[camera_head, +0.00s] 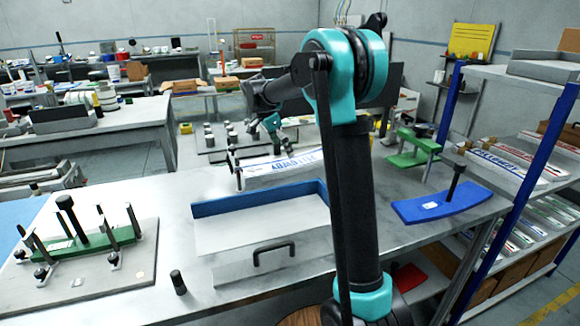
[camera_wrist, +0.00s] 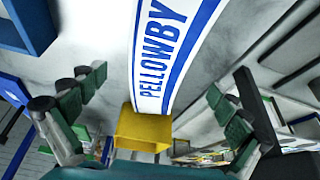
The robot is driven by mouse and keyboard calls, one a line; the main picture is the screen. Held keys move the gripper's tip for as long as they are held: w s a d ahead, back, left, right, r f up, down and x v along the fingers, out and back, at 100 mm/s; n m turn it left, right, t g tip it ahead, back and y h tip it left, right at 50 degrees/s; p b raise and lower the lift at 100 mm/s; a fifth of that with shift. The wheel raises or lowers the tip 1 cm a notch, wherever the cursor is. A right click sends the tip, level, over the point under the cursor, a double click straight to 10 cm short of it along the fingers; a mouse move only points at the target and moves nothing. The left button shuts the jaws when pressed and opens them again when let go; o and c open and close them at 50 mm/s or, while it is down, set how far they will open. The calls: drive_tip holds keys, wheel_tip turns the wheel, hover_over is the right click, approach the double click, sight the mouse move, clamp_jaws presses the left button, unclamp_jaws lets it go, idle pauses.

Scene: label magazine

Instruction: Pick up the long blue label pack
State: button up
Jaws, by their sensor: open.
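The long blue label pack (camera_head: 285,165) is a curved white strip with blue edge bands and blue lettering, lying flat on the table behind the blue-lined tray. It also shows in the wrist view (camera_wrist: 165,55), reading "PELLOWBY", running from the top edge down to the middle. My gripper (camera_wrist: 157,85) is open, with one green-padded finger on each side of the pack's near end in the picture. No contact shows, and I cannot tell the height gap. In the head view my gripper (camera_head: 270,133) is small, above and behind the pack, partly hidden by my arm.
A grey tray with a blue inner wall (camera_head: 260,198) stands in front. A blue curved block with a black handle (camera_head: 440,208) and a green fixture (camera_head: 412,147) are at right. A shelf (camera_head: 525,165) holds similar packs. A yellow box (camera_wrist: 145,128) lies beyond the pack's end.

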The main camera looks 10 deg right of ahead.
sight(290, 162)
drive_tip(key=shift+x, duration=3.25)
drive_tip(key=shift+c, duration=0.5)
drive_tip(key=c, duration=1.6)
drive_tip(key=shift+r, duration=0.1)
drive_tip(key=shift+c, duration=0.2)
